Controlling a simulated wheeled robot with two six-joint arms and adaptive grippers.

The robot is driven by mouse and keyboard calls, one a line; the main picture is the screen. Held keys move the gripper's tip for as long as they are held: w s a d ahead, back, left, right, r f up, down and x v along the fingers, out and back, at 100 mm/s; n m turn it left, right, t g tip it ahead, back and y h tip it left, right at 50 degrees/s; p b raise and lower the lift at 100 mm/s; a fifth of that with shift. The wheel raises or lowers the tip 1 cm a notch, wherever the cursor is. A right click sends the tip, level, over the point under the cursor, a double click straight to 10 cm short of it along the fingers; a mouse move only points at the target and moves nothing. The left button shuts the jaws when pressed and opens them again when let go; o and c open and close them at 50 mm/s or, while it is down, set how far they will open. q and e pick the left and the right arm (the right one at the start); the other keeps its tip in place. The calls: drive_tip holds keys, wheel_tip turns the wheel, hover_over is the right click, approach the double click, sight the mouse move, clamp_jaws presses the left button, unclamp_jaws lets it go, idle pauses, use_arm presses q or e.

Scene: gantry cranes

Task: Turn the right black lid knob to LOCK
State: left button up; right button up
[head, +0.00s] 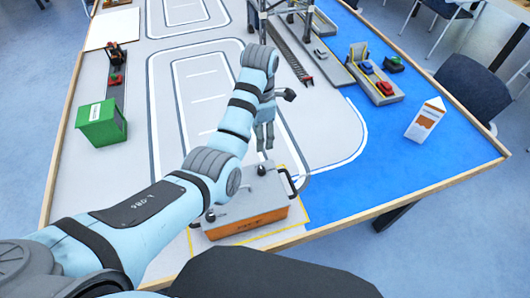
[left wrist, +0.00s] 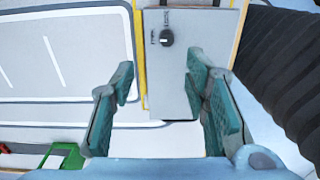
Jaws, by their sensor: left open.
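An orange box with a grey lid (head: 250,199) stands at the table's near edge. The right black lid knob (head: 261,170) shows near the lid's back edge, and another black knob (head: 210,215) is at its left end. My left gripper (head: 264,147) points down, open and empty, just above and behind the right knob in the head view. In the left wrist view, a black knob (left wrist: 166,38) with a white mark sits on the grey lid, beyond the open fingers (left wrist: 160,88) and not touching them. I cannot tell which knob this is. Small lettering beside it is too blurred to read.
A dark handle (head: 290,184) rises at the lid's right end. A green bin (head: 101,123) stands left, and an orange-white block (head: 426,119) stands right on the blue area. Crane rails and small vehicles are at the back.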

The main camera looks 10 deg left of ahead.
use_arm(q)
wheel_tip(320, 180, down, 4)
drive_tip(key=b, duration=0.3)
hover_over(260, 168)
drive_tip(key=s, duration=0.2)
drive_tip(key=f, duration=0.5)
drive_tip(key=shift+w+f, duration=0.25)
drive_tip(key=f, duration=0.2)
drive_tip(key=w+f, duration=0.1)
drive_tip(key=f, duration=0.1)
drive_tip(key=shift+w+f+b, duration=0.15)
drive_tip(key=shift+w+b, duration=0.05)
drive_tip(key=shift+b, duration=0.15)
drive_tip(key=shift+s+d, duration=0.1)
drive_tip(key=shift+s, duration=0.1)
drive_tip(key=shift+s+r, duration=0.1)
drive_tip(key=shift+r, duration=0.1)
drive_tip(key=c, duration=0.4)
drive_tip(key=shift+c, duration=1.4)
clamp_jaws()
use_arm(e)
drive_tip(key=f, duration=0.1)
drive_tip(key=s+f, duration=0.2)
drive_tip(key=f, duration=0.1)
